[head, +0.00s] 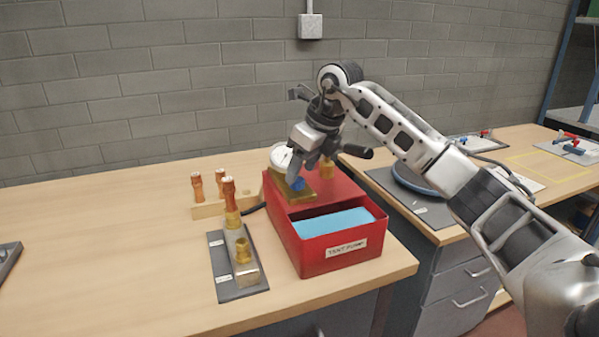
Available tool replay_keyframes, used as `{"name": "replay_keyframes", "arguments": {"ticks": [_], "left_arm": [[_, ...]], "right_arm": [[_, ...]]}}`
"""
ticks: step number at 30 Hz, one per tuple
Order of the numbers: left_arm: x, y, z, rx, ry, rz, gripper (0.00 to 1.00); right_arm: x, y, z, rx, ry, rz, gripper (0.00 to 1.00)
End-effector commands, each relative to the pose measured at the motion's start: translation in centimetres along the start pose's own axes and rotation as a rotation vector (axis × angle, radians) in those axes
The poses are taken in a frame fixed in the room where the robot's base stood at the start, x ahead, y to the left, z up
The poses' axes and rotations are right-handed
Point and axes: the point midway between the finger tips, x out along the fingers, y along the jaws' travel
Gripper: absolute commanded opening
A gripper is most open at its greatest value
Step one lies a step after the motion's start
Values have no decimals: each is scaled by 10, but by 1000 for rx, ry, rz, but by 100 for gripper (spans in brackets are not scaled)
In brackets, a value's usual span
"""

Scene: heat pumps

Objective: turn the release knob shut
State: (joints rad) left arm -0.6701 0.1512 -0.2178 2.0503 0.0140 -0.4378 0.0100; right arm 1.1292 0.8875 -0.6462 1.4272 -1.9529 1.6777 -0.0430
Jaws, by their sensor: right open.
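A blue release knob (298,184) sits on the brass block (296,196) on top of the red test pump (284,225). My right gripper (293,177) reaches down from above, with its fingertips right at the knob. It is open, and the fingers partly hide the knob. I cannot tell whether they touch it. A round white-faced gauge (280,157) stands behind the fingers, partly covered. My left gripper is not in view.
The pump's open tank (336,222) holds blue liquid. A metal block with brass fittings (240,252) stands on a dark mat left of the pump. A wooden rack (208,209) holds copper-coloured fittings. The table's left side (90,270) is mostly clear.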

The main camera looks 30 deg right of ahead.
Motion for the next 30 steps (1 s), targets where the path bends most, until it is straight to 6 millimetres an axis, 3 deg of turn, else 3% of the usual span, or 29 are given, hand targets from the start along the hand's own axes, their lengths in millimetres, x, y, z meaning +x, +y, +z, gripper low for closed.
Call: {"name": "replay_keyframes", "arguments": {"ticks": [6,16,21,30], "left_arm": [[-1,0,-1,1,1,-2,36],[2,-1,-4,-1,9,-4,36],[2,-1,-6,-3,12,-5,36],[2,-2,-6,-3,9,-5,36]], "right_arm": [[21,0,0,1,0,1,52],[24,0,0,1,-1,0,52],[24,0,0,1,-1,1,7],[23,0,0,20,0,-7,7]]}}
